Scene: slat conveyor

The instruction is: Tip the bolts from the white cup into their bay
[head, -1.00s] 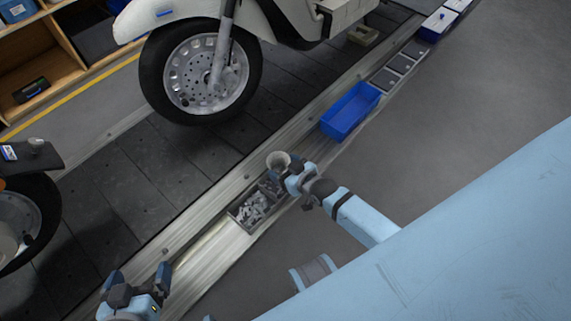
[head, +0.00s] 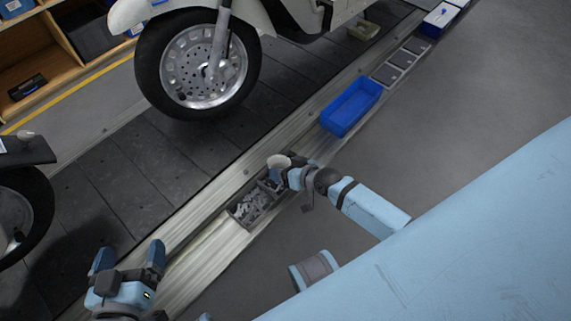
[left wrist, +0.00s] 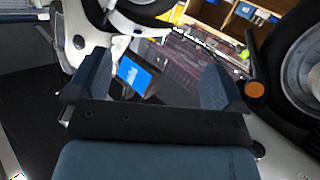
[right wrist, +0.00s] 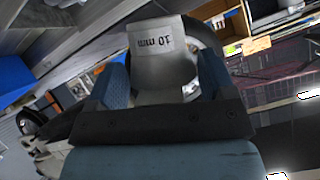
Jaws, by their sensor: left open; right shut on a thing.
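The white cup (head: 279,161) is in my right gripper (head: 284,174), above the far end of a grey divided tray (head: 240,222). In the right wrist view the cup (right wrist: 160,62) carries the print "10 mm" and sits between the two fingers of the right gripper (right wrist: 158,85). The cup looks tilted in the head view; its contents are hidden. The tray's near bay holds several grey metal pieces (head: 247,207); its far bay is partly hidden by the gripper. My left gripper (head: 128,257) is open and empty, at the lower left; its spread fingers (left wrist: 152,85) show in the left wrist view.
A blue bin (head: 351,106) stands on the conveyor's edge rail beyond the tray. A scooter wheel (head: 197,65) stands over the dark slats (head: 130,178). Another wheel (head: 15,215) is at the left. The grey floor (head: 480,100) at right is clear.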

